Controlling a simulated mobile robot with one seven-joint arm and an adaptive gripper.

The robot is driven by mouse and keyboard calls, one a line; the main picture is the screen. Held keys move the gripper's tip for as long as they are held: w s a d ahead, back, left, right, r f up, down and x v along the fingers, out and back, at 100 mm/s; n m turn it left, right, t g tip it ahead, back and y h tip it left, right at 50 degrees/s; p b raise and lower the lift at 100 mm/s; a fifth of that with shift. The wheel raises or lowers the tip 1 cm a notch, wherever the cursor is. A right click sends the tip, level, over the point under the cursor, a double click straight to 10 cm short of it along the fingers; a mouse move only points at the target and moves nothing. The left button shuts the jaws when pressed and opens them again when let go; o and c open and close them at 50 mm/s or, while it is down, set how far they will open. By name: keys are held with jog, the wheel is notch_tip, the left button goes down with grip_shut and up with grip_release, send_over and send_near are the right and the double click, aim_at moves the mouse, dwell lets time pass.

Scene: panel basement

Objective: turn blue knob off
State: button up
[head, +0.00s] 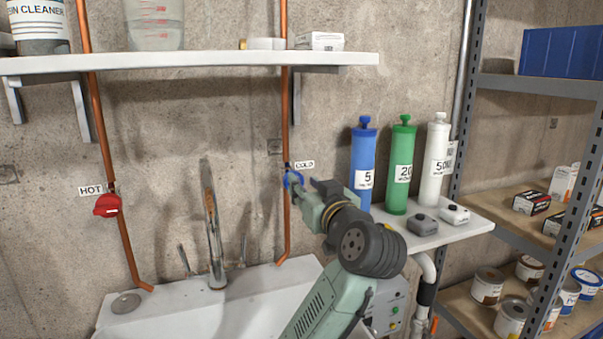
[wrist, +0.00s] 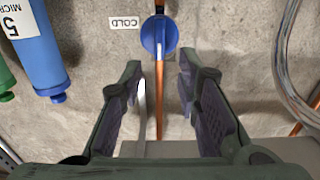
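The blue knob (head: 292,179) sits on the right-hand copper pipe, beside a label reading COLD (head: 304,164). It also shows in the wrist view (wrist: 159,36), as a round blue knob with a raised bar running along the pipe, near the top. My gripper (wrist: 161,75) is open, its two fingers on either side of the pipe line, with the knob beyond the fingertips. Nothing is between the fingers except the view of the pipe and wall. In the head view, my gripper (head: 296,192) is close to the knob and partly hides it; contact cannot be told.
A red knob (head: 108,206) marked HOT is on the left pipe. A sink with a faucet (head: 213,235) stands below. A white shelf (head: 190,60) runs above. Blue, green and white filter cylinders (head: 398,168) stand on a ledge at right, close to my arm.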

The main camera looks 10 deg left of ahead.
jog(key=shift+p+x, duration=0.45)
jog(key=shift+x, duration=1.55)
jog(key=shift+c, duration=0.4)
grip_shut()
